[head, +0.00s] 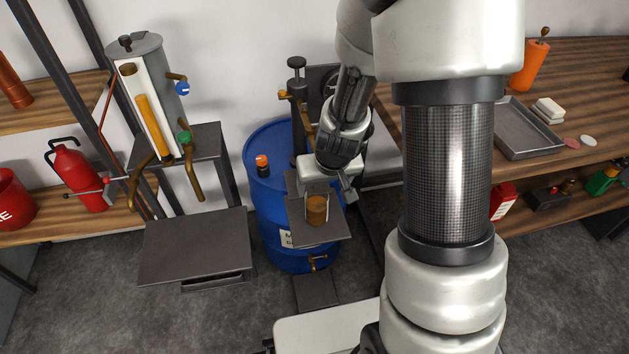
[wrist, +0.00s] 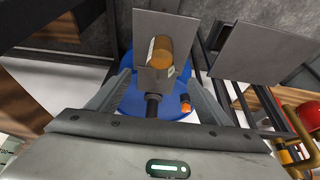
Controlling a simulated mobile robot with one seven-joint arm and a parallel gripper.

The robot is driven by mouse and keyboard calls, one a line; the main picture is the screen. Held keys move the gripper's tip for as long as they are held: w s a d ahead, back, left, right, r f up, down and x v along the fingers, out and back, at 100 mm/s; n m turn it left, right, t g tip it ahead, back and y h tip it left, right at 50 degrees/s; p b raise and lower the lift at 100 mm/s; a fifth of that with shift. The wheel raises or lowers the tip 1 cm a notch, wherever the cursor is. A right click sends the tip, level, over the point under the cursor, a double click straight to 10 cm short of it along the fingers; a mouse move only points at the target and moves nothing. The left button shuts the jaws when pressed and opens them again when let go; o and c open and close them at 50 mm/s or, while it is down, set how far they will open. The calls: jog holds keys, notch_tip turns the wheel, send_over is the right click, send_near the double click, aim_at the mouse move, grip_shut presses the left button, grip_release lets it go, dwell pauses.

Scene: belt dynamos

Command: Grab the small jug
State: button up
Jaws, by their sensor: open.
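The small jug (head: 316,209) is a brown-orange cylinder standing on a small grey plate (head: 328,232) in front of a blue barrel. In the wrist view the jug (wrist: 161,54) shows near the top middle, ahead of my fingers and between their lines, with a pale strip along its side. My gripper (head: 328,191) is just above and behind the jug in the head view. In the wrist view my gripper (wrist: 158,78) has its fingers spread wide with nothing between them. I cannot tell whether a finger touches the jug.
The blue barrel (head: 268,205) stands behind the plate, with a small orange-and-black item (head: 262,165) on its top. A dark press-like stand (head: 297,78) rises behind it. An empty grey platform (head: 195,245) lies to the left. A wooden bench (head: 560,75) with a metal tray (head: 528,140) is at right.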

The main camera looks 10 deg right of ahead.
aim_at(318, 199)
jog(key=b+x, duration=0.3)
jog(key=x, duration=0.8)
jog(key=shift+f, duration=0.25)
jog(key=shift+w+b+x, duration=0.2)
jog(key=shift+b+x, duration=0.85)
jog(key=shift+x, duration=2)
jog(key=shift+a, duration=0.1)
jog(key=shift+r, duration=0.1)
jog(key=c, duration=1.6)
